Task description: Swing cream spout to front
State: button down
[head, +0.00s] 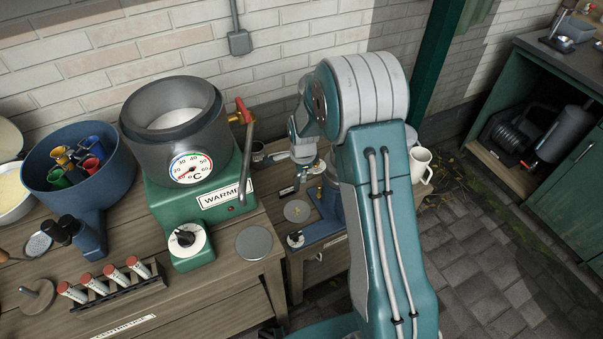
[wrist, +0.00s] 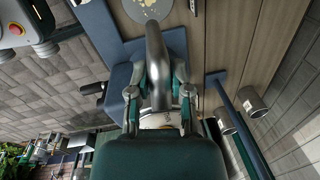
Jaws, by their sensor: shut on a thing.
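In the wrist view, my gripper (wrist: 157,78) is shut on a grey metal spout (wrist: 155,45), with one green finger on each side of it. The spout is a bent tube with its free end toward the top of the picture, beside a round plate (wrist: 145,12) with yellow cream marks. A blue base (wrist: 100,30) lies below it. In the head view, the blue base (head: 322,228) and the marked plate (head: 297,211) show on the lower bench.
A green warmer (head: 168,200) with a dial and red-handled pipe stands left of my arm. A blue bowl (head: 90,185) and a tube rack (head: 120,292) are further left. A white mug (head: 421,165) stands right of my arm. Paved floor (head: 490,250) is clear at right.

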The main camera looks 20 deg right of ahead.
jog(key=s+d+n+y, duration=0.1)
jog(key=s+d+n, duration=0.4)
jog(key=s+n, duration=0.5)
dwell(0.6)
jog(key=shift+f, duration=0.1)
jog(key=c, duration=0.5)
grip_release()
jog(key=shift+c, duration=0.2)
jog(key=shift+d, duration=0.1)
